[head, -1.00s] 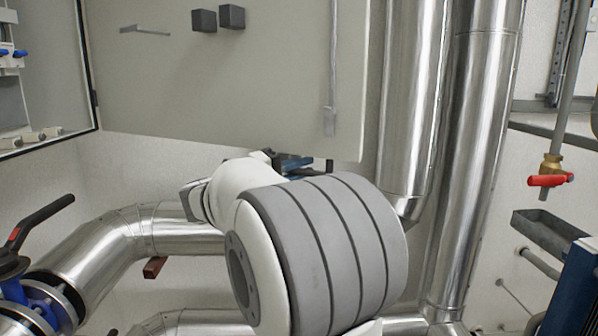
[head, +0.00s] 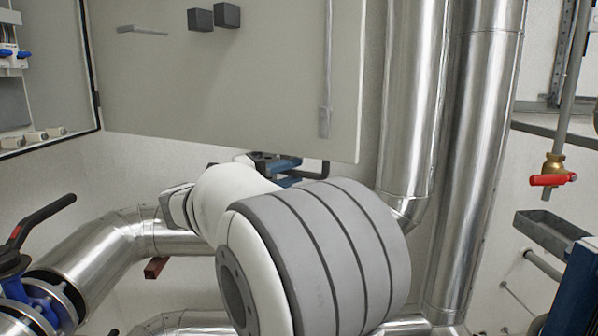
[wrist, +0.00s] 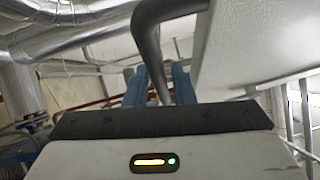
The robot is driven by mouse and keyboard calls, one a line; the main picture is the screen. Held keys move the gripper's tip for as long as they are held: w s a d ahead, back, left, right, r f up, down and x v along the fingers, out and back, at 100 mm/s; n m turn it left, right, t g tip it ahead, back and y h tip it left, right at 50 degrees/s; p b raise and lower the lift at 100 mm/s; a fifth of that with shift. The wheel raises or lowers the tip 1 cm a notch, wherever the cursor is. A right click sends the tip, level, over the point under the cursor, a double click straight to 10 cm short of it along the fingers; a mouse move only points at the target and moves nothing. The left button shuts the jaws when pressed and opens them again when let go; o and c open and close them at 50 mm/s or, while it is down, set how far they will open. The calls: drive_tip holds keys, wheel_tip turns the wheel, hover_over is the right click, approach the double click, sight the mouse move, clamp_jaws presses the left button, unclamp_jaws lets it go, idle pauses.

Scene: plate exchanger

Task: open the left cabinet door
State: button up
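The cabinet door (head: 230,85) stands swung wide open in the head view, its inner face toward me. Its hinge side meets the cabinet frame (head: 92,70) at the left. In the wrist view the door is the pale panel (wrist: 245,40) at the right. A dark bent handle (wrist: 146,38) comes from the door's side and runs down between the blue fingers of my gripper (wrist: 160,88). The fingers look shut on it. In the head view my gripper (head: 284,172) is just below the door's lower edge, partly hidden by my arm.
The open cabinet interior (head: 35,85) with blue switches is at the left. Large metal pipes (head: 415,110) stand right of the door. A lower pipe (head: 110,245) and a black-handled valve (head: 35,225) are at the lower left. A red-handled valve (head: 553,180) is at the right.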

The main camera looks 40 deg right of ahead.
drive_tip(key=shift+w+a+f, duration=0.15)
drive_tip(key=shift+a+f, duration=0.05)
drive_tip(key=shift+a, duration=1.15)
drive_tip(key=shift+w+a+f, duration=0.15)
drive_tip(key=shift+a, duration=1.15)
